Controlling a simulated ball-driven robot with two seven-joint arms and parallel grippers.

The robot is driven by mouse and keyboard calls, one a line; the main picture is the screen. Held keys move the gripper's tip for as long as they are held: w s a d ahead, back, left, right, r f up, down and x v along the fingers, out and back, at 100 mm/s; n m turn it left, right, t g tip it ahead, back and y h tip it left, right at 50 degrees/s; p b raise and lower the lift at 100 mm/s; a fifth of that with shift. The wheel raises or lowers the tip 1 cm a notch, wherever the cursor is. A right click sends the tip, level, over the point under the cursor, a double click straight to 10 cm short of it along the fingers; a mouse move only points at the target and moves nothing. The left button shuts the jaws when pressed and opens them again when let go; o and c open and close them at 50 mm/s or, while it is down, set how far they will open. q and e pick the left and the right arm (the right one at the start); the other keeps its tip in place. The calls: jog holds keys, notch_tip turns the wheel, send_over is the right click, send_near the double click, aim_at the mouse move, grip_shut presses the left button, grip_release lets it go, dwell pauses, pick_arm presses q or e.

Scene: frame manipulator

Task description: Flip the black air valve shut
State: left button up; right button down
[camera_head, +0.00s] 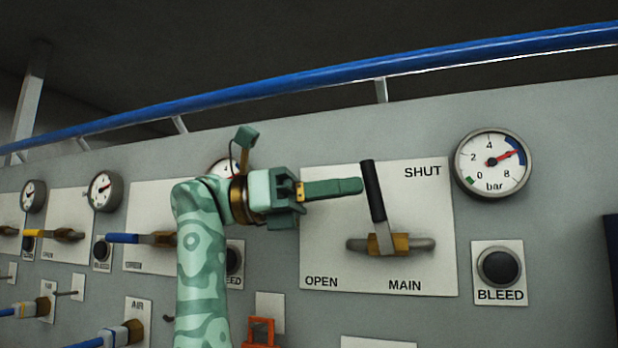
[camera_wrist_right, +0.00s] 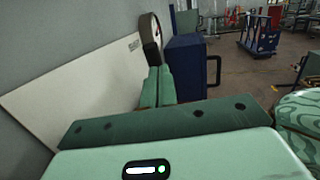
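The black-handled valve (camera_head: 373,191) is on a white plate (camera_head: 330,230) labelled OPEN at lower left, SHUT at upper right and MAIN below. Its lever stands nearly upright, leaning a little left, above a brass body (camera_head: 387,244) on a short pipe. My right gripper (camera_head: 360,186) points right, with its fingertips at the left side of the black grip; I cannot tell whether they touch. Its fingers lie together in the right wrist view (camera_wrist_right: 158,86), with nothing seen between them. My left gripper is not in view.
A pressure gauge (camera_head: 493,163) and a BLEED knob (camera_head: 500,267) are right of the plate. Blue-handled (camera_head: 123,238) and yellow-handled (camera_head: 34,233) valves are at left. A blue rail (camera_head: 300,78) runs above the panel. A dark blue cabinet (camera_wrist_right: 187,67) stands beyond the fingers.

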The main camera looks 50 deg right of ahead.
jog(key=shift+s+d+r+p, duration=0.25)
jog(key=shift+s+r+p, duration=0.1)
jog(key=shift+s, duration=0.1)
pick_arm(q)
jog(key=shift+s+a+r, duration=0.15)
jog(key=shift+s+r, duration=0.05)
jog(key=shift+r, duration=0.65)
pick_arm(e)
jog(key=shift+s+d, duration=0.1)
jog(key=shift+d, duration=0.05)
